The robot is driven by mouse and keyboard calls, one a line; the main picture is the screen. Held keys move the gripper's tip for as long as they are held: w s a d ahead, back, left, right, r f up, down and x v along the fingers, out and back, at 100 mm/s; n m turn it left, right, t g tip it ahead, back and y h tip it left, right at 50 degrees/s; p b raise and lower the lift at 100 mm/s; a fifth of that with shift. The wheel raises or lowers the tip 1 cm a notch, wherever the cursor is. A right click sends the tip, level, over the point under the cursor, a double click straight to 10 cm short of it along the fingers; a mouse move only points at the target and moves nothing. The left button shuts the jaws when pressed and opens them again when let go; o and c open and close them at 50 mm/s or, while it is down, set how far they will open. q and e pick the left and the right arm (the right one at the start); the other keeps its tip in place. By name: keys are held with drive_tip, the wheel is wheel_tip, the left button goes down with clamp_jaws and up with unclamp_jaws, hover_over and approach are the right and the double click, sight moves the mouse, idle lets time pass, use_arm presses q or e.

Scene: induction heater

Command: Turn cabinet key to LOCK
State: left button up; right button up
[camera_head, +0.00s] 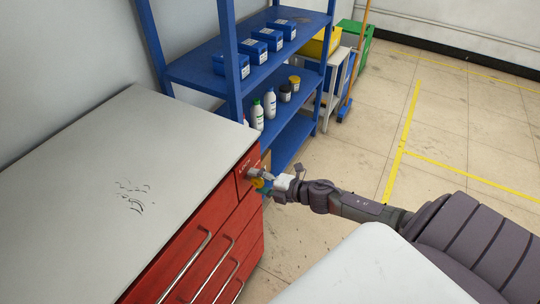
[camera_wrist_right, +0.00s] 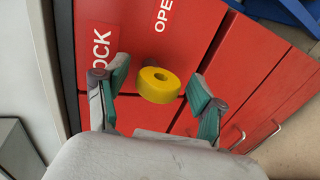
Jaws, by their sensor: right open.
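The cabinet (camera_head: 222,232) is red with a pale grey top. My right gripper (camera_head: 263,179) is at the cabinet's upper corner panel. In the wrist view, my right gripper (camera_wrist_right: 160,80) is open, with one green-padded finger on each side of the key and visible gaps. A partly hidden LOCK label (camera_wrist_right: 101,47) lies left of the key and a cut-off OPEN label (camera_wrist_right: 163,14) above. My left gripper is out of view.
Drawers with metal handles (camera_head: 189,265) run down the cabinet front. A blue shelf (camera_head: 290,128) with bottles and blue boxes stands close behind the cabinet. The tiled floor (camera_head: 365,160) to the right is largely clear.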

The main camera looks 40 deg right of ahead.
drive_tip(key=v, duration=1.1)
drive_tip(key=shift+s, duration=0.25)
drive_tip(key=shift+d+r, duration=0.1)
drive_tip(key=s+d+f+m+g+h, duration=0.15)
drive_tip(key=s+f+m, duration=0.25)
drive_tip(key=f, duration=0.5)
drive_tip(key=s+d+f+m+g+h, duration=0.1)
drive_tip(key=s+d+f+m+h, duration=0.25)
drive_tip(key=f, duration=0.55)
drive_tip(key=s+f+m+g+h, duration=0.15)
drive_tip(key=s+f+m, duration=0.3)
drive_tip(key=f, duration=0.45)
drive_tip(key=s+a+f+m+g, duration=0.4)
drive_tip(key=s+a+f, duration=0.4)
drive_tip(key=s, duration=0.3)
drive_tip(key=s+a+f+m+g+y, duration=0.1)
drive_tip(key=s+a+f+m+g, duration=0.3)
drive_tip(key=s+a+f, duration=0.4)
drive_tip(key=s+a, duration=0.2)
drive_tip(key=s, duration=0.1)
drive_tip(key=shift+a, duration=0.15)
drive_tip(key=shift+f, duration=0.1)
